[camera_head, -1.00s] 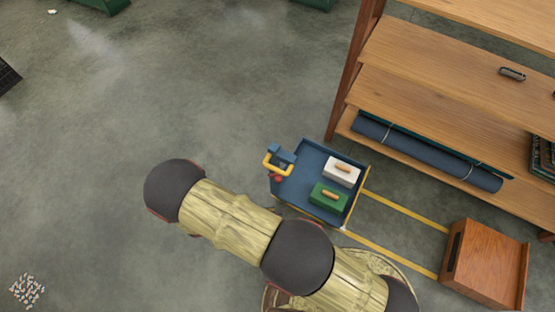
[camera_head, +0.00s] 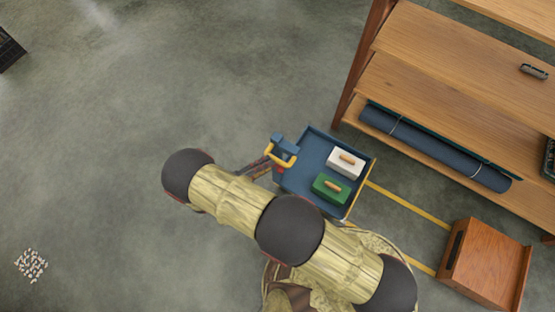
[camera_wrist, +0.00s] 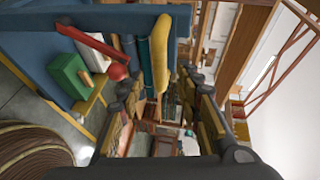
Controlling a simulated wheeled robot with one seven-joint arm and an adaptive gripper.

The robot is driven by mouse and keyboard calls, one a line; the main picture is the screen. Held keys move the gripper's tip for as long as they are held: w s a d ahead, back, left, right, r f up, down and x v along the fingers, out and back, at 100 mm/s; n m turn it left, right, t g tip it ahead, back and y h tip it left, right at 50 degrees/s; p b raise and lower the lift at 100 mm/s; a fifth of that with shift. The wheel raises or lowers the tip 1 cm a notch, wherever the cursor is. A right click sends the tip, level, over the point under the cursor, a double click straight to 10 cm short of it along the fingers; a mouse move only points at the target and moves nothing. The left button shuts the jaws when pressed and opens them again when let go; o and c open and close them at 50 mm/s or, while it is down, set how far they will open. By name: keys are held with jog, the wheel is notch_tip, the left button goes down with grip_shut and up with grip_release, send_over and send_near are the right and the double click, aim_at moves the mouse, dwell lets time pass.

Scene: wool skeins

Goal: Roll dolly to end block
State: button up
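The dolly (camera_head: 312,150) is a blue tray cart with a yellow handle (camera_head: 285,157) on its left side. It carries a white box (camera_head: 345,163) and a green box (camera_head: 332,187), each with a wooden grip. The wooden end block (camera_head: 486,264) stands at lower right, apart from the dolly. In the wrist view, my gripper (camera_wrist: 163,92) is open, its fingers spread on either side of the yellow handle (camera_wrist: 160,52). Whether they touch it I cannot tell. In the head view, only part of my gripper shows, just left of the handle.
Two yellow floor lines (camera_head: 410,204) run from the dolly to the end block. A wooden shelf (camera_head: 430,60) with a rolled blue mat (camera_head: 435,147) stands just behind them. Open grey floor lies to the left, with a pale speckled patch (camera_head: 31,265) on it.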

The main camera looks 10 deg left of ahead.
aim_at(277, 161)
jog(key=b+x, duration=0.1)
jog(key=x, duration=0.5)
jog(key=shift+f, duration=0.1)
jog(key=shift+c, duration=1.3)
grip_shut()
